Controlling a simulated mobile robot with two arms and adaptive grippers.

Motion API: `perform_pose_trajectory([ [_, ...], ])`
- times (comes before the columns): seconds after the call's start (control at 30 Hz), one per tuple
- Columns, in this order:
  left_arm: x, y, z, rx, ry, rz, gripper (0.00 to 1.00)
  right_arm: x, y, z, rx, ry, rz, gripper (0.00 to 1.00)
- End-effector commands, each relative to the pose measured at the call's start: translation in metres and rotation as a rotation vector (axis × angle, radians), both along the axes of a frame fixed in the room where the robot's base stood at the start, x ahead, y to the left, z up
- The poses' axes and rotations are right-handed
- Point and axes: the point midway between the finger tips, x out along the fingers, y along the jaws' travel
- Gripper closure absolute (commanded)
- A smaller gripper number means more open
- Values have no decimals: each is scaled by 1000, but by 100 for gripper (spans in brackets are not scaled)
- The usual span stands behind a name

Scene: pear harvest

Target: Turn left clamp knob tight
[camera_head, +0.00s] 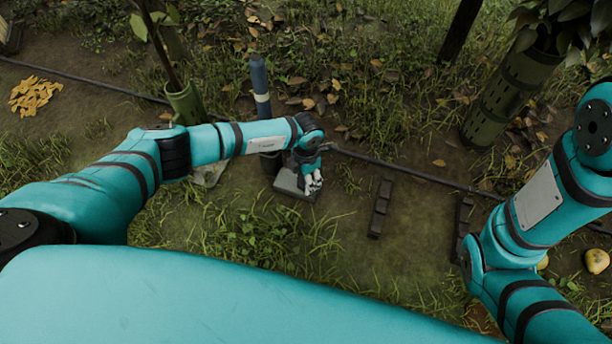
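My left arm comes in from the left, and its gripper (312,183) points down over a small grey block or plate (290,188) on the ground near the picture's middle. The gripper is small and seen from above, so I cannot tell whether its fingers are open or shut, or whether they touch anything. No clamp knob can be made out; the wrist and gripper cover part of the plate. My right arm is at the right edge, and its gripper is out of view.
A blue post (260,80) stands behind my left wrist. A dark hose (400,170) runs across the ground. Dark bars (380,208) lie to the right. Green tree guards (508,95) surround trunks. Yellow pears (597,261) lie at far right. Grass and soil are open in front.

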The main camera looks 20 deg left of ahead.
Motion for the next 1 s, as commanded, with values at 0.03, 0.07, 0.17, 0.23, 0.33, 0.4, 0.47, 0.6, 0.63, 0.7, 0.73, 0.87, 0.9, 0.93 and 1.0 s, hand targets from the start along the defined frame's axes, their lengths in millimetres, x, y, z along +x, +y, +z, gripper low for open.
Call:
perform_pose_trajectory([
  [0.03, 1, 0, 1, 1, -1, -27, 83, 0, 0, 1, 0, 0, 0, 60],
  [0.07, 1, 0, 1, 1, -1, -44, 83, 0, 0, 1, 0, 0, 0, 60],
  [0.17, 0, 0, 1, 1, -1, -93, 83, 0, 0, 2, 0, 0, 0, 60],
  [0.23, 0, 0, 1, 1, -1, -119, 83, 0, 0, 2, 0, 0, 0, 60],
  [0.33, 0, 0, 0, 1, -1, -147, 83, 0, 0, 2, 0, 0, 0, 60],
  [0.4, 0, 0, 0, 1, -1, -161, 83, 0, 0, 3, 0, 0, 0, 60],
  [0.47, 0, 0, 0, 1, -1, -168, 83, 0, 0, 3, 0, 0, 0, 60],
  [0.6, 0, 0, 0, 1, -1, -177, 83, 0, 0, 3, 0, -1, 0, 60],
  [0.63, 0, 0, 0, 1, -1, -177, 83, 0, 0, 3, 0, -1, 0, 60],
  [0.7, 0, 0, 0, 1, -1, -178, 83, 0, 0, 3, 0, -1, 0, 60],
  [0.73, 0, 0, 0, 1, -1, -178, 83, 0, 0, 3, 0, -1, 0, 60],
  [0.87, 0, 0, 0, 1, -1, -177, 83, 0, 0, 3, 0, -1, 0, 60],
  [0.9, 0, 0, 0, 1, -1, -177, 83, 0, 0, 3, 0, -1, 0, 60],
  [0.93, 0, 0, 0, 1, -1, -177, 49, 0, 0, 3, 0, -1, 0, 60],
  [1.0, 0, 0, 0, 1, -1, -177, 40, 0, 0, 3, 0, -1, 0, 60],
])
